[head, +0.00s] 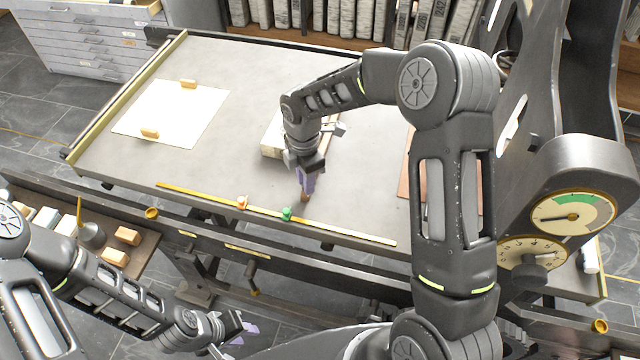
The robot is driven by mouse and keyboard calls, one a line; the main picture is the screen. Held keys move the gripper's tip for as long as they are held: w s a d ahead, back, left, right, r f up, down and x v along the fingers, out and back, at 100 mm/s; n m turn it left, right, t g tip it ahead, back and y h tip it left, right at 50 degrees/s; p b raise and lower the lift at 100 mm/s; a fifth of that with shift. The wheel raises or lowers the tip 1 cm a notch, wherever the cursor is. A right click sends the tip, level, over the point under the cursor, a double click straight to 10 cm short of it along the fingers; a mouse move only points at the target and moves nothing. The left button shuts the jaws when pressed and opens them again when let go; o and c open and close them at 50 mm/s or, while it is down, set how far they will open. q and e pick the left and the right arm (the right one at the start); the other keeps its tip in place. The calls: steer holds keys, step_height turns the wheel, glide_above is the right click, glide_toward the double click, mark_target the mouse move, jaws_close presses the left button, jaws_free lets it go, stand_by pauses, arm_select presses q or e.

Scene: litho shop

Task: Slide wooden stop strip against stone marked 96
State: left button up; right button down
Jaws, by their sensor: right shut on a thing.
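A pale stone block (272,143) lies on the grey press bed (240,80), partly hidden behind my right wrist. I cannot read a number on it. My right gripper (305,185) points down in front of the stone, near the front of the bed. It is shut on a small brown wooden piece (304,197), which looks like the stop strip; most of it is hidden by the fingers. I cannot tell whether it touches the stone. My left gripper (243,335) is low at the front, off the bed; its purple fingertips look apart and empty.
A yellow scale bar (340,231) with an orange and a green slider (287,214) runs along the bed's front edge. A white sheet (175,112) with two wooden blocks lies at left. A reddish plate (404,180) is partly behind my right arm. Dials (572,215) stand at right.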

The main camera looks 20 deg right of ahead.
steer(key=shift+w+a, duration=0.1)
steer(key=shift+a, duration=0.05)
steer(key=c, duration=1.3)
jaws_free()
steer(key=shift+o, duration=0.2)
step_height(320, 180, up, 8)
steer(key=shift+f+b, duration=0.1)
steer(key=shift+b, duration=0.4)
